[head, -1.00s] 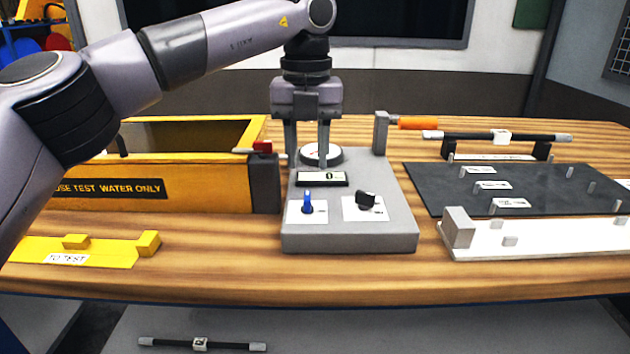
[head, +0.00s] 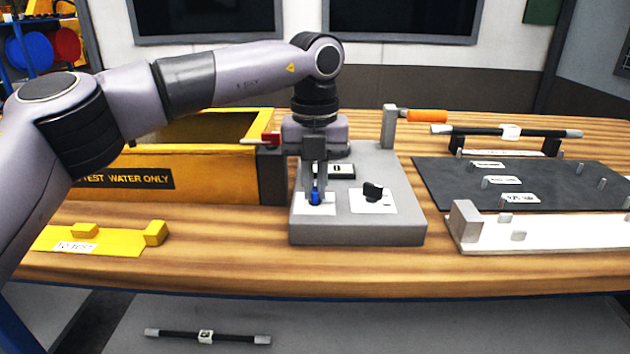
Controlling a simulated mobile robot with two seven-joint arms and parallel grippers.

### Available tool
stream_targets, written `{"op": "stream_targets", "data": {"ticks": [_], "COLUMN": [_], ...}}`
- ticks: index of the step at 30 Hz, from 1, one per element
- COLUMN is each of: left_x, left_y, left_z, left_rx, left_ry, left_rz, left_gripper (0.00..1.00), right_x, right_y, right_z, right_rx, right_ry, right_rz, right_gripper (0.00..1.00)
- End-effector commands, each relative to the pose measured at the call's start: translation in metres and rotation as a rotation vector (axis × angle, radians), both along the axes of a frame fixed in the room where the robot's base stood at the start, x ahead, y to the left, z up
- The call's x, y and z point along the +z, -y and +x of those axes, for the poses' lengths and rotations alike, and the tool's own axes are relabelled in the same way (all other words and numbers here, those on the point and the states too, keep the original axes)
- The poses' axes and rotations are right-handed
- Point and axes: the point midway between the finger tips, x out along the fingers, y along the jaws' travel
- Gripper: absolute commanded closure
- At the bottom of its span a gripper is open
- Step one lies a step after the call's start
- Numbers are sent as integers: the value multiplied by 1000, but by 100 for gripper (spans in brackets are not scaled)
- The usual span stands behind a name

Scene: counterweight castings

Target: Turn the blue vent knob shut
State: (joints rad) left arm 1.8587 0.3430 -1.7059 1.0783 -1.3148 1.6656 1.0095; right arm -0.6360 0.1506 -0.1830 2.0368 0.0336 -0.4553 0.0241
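The blue vent knob (head: 315,198) stands on a white label at the front left of the grey test block (head: 362,233). My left gripper (head: 316,188) points down right at the knob, with its fingers around or just behind the knob's top. The fingers hide part of the knob, and I cannot tell whether they touch it. A black knob (head: 373,191) sits on its own white label to the right. A small display (head: 342,171) is partly visible behind the gripper. My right gripper is not in view.
A yellow water trough (head: 200,190) with a red-handled valve (head: 270,139) stands left of the block. A yellow "to test" tray (head: 110,246) lies front left. A dark mat (head: 450,183), a white rack (head: 560,236) and an orange handle (head: 427,116) are to the right.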

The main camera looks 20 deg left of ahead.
Motion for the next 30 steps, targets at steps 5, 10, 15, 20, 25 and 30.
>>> {"op": "stream_targets", "data": {"ticks": [5, 10, 15, 20, 25, 30], "left_x": [0, 1, 2, 3, 3, 3], "left_y": [0, 0, 0, 0, 0, 0], "left_z": [0, 0, 0, 0, 0, 0], "left_rx": [-1, -24, -95, -209, -366, -528], "left_ry": [-1, -2, -3, -4, -4, -2], "left_rz": [1, 0, 0, -1, -1, 0], "left_gripper": [100, 100, 100, 100, 100, 100], "right_x": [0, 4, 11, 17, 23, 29], "right_y": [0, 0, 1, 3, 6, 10], "right_z": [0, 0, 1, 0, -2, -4], "right_rx": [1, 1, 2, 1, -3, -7], "right_ry": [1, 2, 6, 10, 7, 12], "right_rz": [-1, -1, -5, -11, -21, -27], "right_gripper": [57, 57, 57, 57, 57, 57]}}
